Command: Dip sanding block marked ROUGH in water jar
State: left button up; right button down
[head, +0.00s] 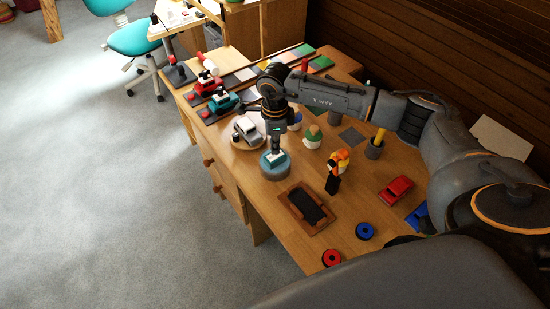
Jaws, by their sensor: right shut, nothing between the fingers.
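My right gripper (276,150) points down over the workbench, just above a round blue-grey vessel (275,172) that may be the water jar. The gripper is shut with nothing held. A small teal patch with a pale mark shows at the vessel's top, right under the fingertips; I cannot tell whether it is a block or part of the vessel. I cannot read ROUGH on anything. A dark flat piece (306,207) lies in a brown wooden tray (290,213) nearer the front; I cannot tell what it is. My left gripper is not in view.

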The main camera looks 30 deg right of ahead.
jog(key=shift+f+b, duration=0.8)
jog(key=shift+f, duration=0.15)
jog(key=shift+r, duration=0.1)
dwell(0.7)
jog(key=shift+r+p, duration=2)
jog(key=shift+r, duration=1.5)
